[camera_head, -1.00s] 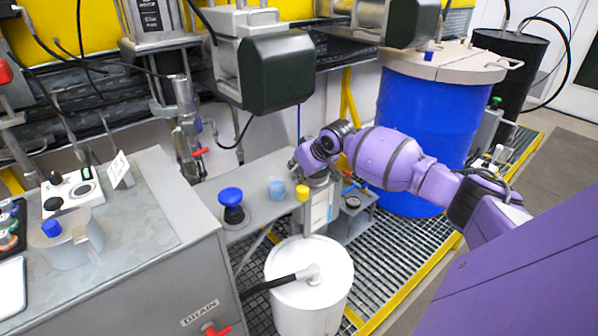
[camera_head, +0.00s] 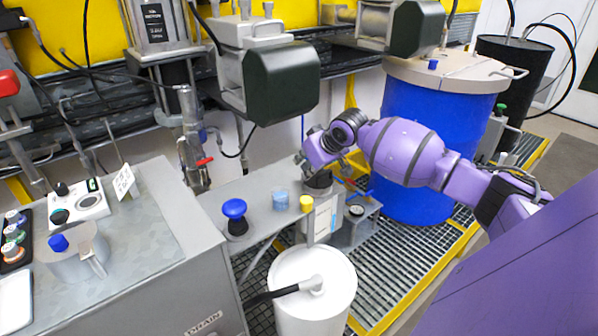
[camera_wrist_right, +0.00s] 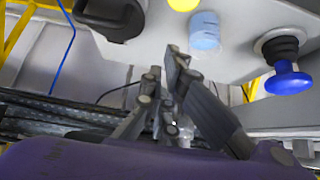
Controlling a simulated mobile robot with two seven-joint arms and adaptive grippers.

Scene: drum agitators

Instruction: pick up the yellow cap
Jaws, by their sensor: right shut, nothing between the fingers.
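The small yellow cap (camera_head: 307,203) sits near the front edge of the grey shelf, to the right of a light blue cup (camera_head: 281,199). In the right wrist view the yellow cap (camera_wrist_right: 183,4) is cut off by the top edge, close to the light blue cup (camera_wrist_right: 205,32). My right gripper (camera_head: 300,160) is behind the cap and apart from it, largely hidden by its own wrist. In the wrist view its fingers (camera_wrist_right: 165,65) are close together, with nothing between them. My left gripper is not in view.
A blue-topped black knob (camera_head: 235,214) stands left of the cup. A dark round part (camera_head: 318,181) lies between wrist and cap. A white drum (camera_head: 315,285) stands below the shelf. A grey cabinet (camera_head: 150,235) is at left, a blue drum (camera_head: 420,125) at right.

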